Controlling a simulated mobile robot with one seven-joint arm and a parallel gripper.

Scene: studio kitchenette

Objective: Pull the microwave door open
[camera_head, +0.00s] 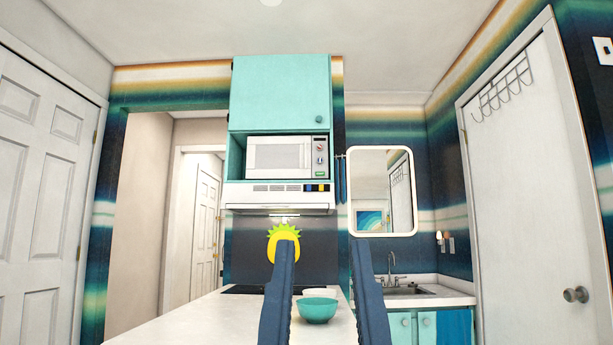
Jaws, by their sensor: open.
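The white microwave (256,158) sits in an open shelf of the turquoise cabinet, above the range hood. Its door faces me and looks shut, with a light window framed in white. The control panel with knobs and a green button is on its right side. My gripper (322,250) shows at the bottom middle as two dark blue fingers, spread apart with nothing between them that they hold. It is well below the microwave in the picture, nearer to me and apart from it.
A white range hood (280,196) is under the microwave, and a turquoise cabinet door (280,92) is above. A white counter (180,318) bears a turquoise bowl (317,310). A yellow pineapple decoration (283,246) is behind my left finger. A mirror (381,190) hangs at right over the sink.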

